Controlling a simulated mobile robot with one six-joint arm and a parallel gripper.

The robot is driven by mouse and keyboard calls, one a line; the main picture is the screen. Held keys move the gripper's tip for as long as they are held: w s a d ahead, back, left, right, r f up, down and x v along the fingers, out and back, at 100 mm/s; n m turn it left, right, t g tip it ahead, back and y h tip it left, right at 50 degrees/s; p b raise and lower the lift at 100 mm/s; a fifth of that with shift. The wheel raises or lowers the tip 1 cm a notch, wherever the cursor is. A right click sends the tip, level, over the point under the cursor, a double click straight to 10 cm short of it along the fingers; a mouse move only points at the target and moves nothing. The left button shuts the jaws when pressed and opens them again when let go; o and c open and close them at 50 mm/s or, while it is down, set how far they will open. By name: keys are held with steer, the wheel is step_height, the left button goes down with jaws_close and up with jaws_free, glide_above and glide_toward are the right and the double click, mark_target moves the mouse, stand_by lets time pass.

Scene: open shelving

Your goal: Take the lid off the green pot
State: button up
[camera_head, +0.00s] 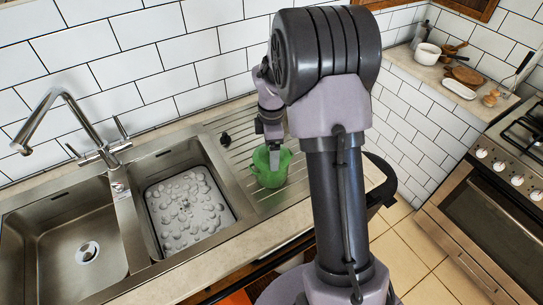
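The green pot (268,177) stands on the ribbed metal drainboard to the right of the sink. It looks green and slightly see-through. My gripper (274,158) points down at the top of the pot, with its fingertips at or just inside the rim outline. I cannot tell whether the fingers are open or shut, or whether they touch anything. A separate lid cannot be made out; the gripper covers part of the pot's top.
Two sink basins (75,240) and a tall faucet (50,115) lie left. A tiled wall stands behind. A stove (490,200) is at right, beyond open floor.

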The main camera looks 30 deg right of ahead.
steer(key=shift+s, duration=0.1)
steer(key=c, duration=0.9)
steer(key=shift+f, duration=0.1)
steer(key=shift+c, duration=0.2)
